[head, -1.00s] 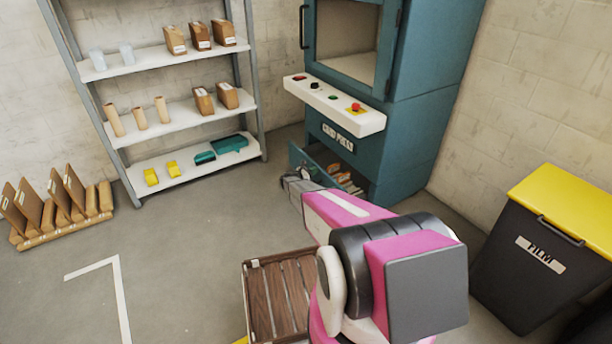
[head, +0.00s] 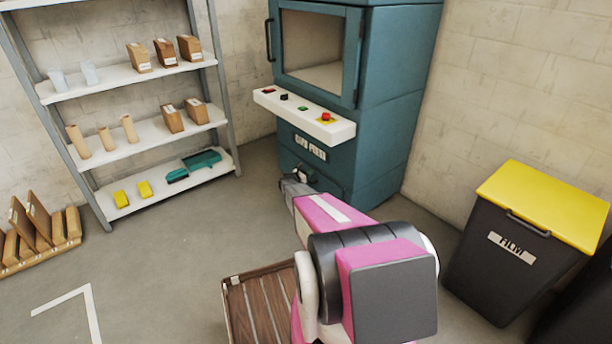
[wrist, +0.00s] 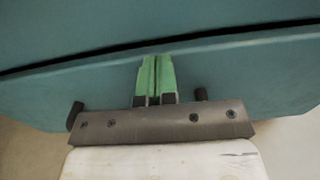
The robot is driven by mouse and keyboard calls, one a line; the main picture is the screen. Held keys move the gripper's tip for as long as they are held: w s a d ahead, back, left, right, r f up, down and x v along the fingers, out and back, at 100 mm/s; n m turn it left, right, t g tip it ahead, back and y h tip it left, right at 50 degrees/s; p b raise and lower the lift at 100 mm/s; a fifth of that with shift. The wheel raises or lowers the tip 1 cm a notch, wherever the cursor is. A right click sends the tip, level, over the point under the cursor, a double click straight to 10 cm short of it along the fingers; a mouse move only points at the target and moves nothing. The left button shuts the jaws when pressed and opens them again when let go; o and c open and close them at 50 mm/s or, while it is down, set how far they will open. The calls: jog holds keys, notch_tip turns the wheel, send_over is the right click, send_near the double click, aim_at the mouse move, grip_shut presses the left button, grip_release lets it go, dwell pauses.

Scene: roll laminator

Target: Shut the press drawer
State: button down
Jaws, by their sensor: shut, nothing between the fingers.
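The press drawer front (wrist: 235,85) is a teal panel that fills the middle of the wrist view. A narrow dark seam runs above it, and no drawer interior shows in either current view. In the head view the drawer sits low in the teal press (head: 385,120), largely hidden by my arm and gripper. My gripper (head: 296,184) is at the drawer front. Its green fingers (wrist: 157,65) are shut together, empty, with their tips against or very close to the panel; exact contact cannot be told.
A white control shelf (head: 305,117) with buttons juts out above the drawer. A slatted wooden crate or pallet (head: 262,308) stands near my arm. A yellow-lidded film bin (head: 520,240) is at right, a shelf rack (head: 135,140) at left. Floor at left is mostly clear.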

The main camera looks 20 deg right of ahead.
jog(key=shift+w+d, duration=0.25)
jog(key=shift+d, duration=0.2)
jog(key=shift+a, duration=0.1)
jog(key=v, duration=1.5)
jog(key=s+a+r+m+g+y, duration=0.2)
jog(key=s+r+m+g+y, duration=0.15)
jog(key=s+r+m, duration=0.6)
jog(key=s+a+r+m+g+y, duration=0.2)
jog(key=s+a+r+y, duration=0.3)
jog(key=s, duration=0.9)
jog(key=s+a+r+m+y, duration=0.4)
jog(key=s+a+r+m, duration=0.1)
jog(key=s, duration=0.6)
jog(key=s+a+r+m+y, duration=0.4)
jog(key=s+a+r, duration=0.3)
jog(key=s, duration=0.5)
notch_tip(320, 180, up, 2)
jog(key=shift+a+r+m+y, duration=0.2)
jog(key=shift+m+y, duration=0.15)
jog(key=shift+m, duration=0.2)
